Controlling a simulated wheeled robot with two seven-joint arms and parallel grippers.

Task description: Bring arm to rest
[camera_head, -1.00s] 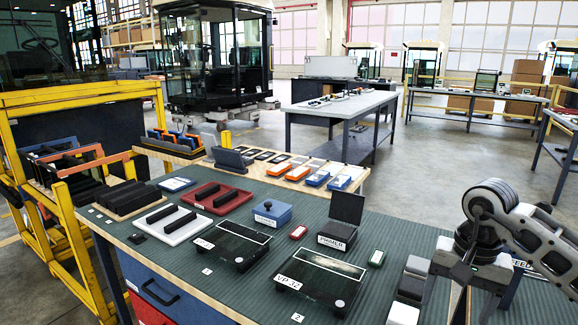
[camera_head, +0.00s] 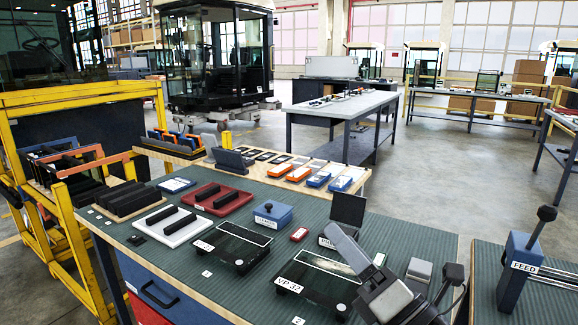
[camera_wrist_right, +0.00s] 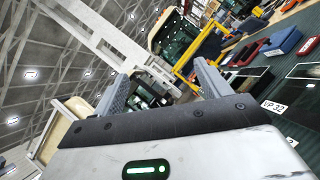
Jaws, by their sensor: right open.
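My right gripper (camera_head: 362,262) is in the lower right of the head view, above the front right part of the green-topped bench (camera_head: 440,243). A grey finger points up and to the left, in front of part of the primer box (camera_head: 327,241) and near the VP 32 glass plate (camera_head: 318,275). In the right wrist view the gripper (camera_wrist_right: 160,70) shows two grey fingers apart, with nothing between them. That view is tilted and looks toward the hall and roof. My left gripper is not in view.
A blue FEED box with a lever (camera_head: 515,270) stands on a separate surface at the right. A blue lidded box (camera_head: 272,214), red tray (camera_head: 222,199) and white tray (camera_head: 172,226) lie on the bench. A yellow frame (camera_head: 80,95) stands left. Open floor lies behind.

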